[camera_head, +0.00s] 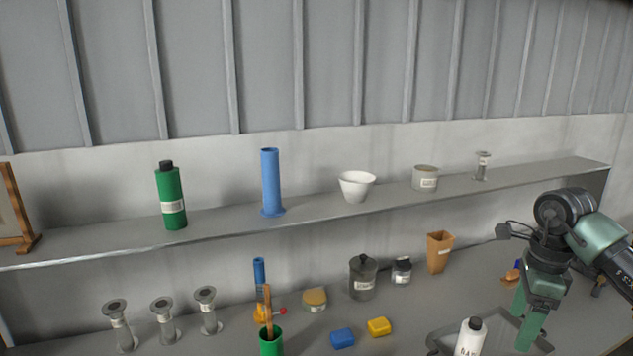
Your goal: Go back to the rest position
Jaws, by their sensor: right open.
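My right gripper (526,318) comes in from the right side of the head view. Its green fingers point down over the bench, apart and with nothing between them. A white bottle with a dark cap (469,338) stands on the bench to the left of the fingers, apart from them in the picture. My left gripper is not in this view.
A shelf (110,236) above the bench holds a green bottle (171,196), a blue cylinder (271,182), a white bowl (356,186) and a tin (425,178). Below are grey flanged pieces (164,320), a blue block (342,338), a yellow block (379,327) and jars (362,277).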

